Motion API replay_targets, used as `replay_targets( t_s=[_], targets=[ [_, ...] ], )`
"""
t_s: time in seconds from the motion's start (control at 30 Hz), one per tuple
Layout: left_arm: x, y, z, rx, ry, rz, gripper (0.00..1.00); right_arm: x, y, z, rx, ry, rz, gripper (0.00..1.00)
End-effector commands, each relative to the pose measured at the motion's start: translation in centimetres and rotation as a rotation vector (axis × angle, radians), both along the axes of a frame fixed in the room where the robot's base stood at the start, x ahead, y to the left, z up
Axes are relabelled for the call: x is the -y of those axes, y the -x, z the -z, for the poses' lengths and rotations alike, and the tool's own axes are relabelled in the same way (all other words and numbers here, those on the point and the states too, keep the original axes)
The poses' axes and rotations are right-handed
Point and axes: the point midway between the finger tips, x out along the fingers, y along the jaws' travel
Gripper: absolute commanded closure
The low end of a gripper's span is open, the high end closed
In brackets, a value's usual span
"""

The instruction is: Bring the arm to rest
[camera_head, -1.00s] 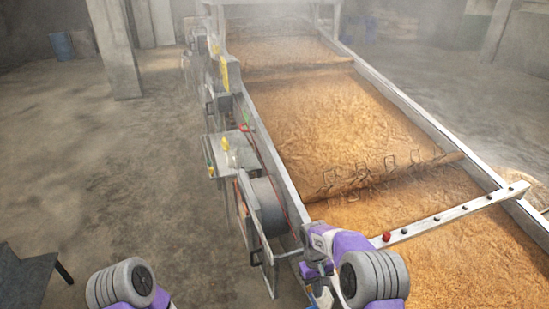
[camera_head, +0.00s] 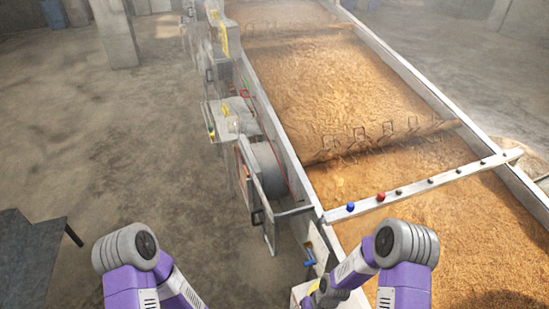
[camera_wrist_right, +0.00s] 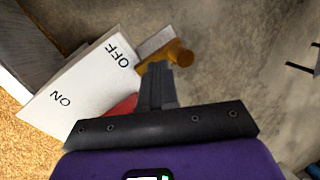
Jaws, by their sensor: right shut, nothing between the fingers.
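My right gripper (camera_wrist_right: 157,75) is shut with nothing between its fingers, in the right wrist view. Just beyond its fingertips is an orange handle (camera_wrist_right: 180,52), beside a white panel (camera_wrist_right: 85,85) marked ON and OFF. A red part (camera_wrist_right: 122,106) shows partly behind the fingers. I cannot tell whether the fingertips touch the handle. In the head view my right arm (camera_head: 365,265) is bent at the lower right, beside the trough; its fingers do not show clearly there. My left arm (camera_head: 130,262) is at the lower left, with its gripper out of view.
A long metal trough (camera_head: 400,75) of brown grain runs away from me. A crossbar (camera_head: 440,180) with a blue knob (camera_head: 350,207) and a red knob (camera_head: 381,197) spans it. A blue lever (camera_head: 309,262) is on the trough's near side. Open floor (camera_head: 110,150) lies left; a dark table (camera_head: 25,255) stands lower left.

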Motion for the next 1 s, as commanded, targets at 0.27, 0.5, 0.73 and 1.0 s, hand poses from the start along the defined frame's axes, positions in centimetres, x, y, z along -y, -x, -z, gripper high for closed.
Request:
replay_targets(
  t_s=[0.27, 0.5, 0.73, 1.0],
  targets=[
    [0.0, 0.0, 0.0, -0.001, 0.0, 0.0, 0.57, -0.9, 7.7, 0.0, 0.043, -0.055, 0.222, 1.0],
    [0.0, 0.1, 5.1, -0.001, 0.0, -0.001, 0.57, -0.9, 8.3, 4.8, 0.062, -0.057, 0.251, 1.0],
    [0.0, 0.1, 9.2, -0.001, 0.0, 0.0, 0.57, -0.9, 8.3, 8.9, 0.062, -0.057, 0.25, 1.0],
    [0.0, 0.0, 10.1, 0.0, 0.0, 0.0, 0.57, -0.9, 8.2, 9.8, 0.062, -0.057, 0.249, 1.0]
  ],
)
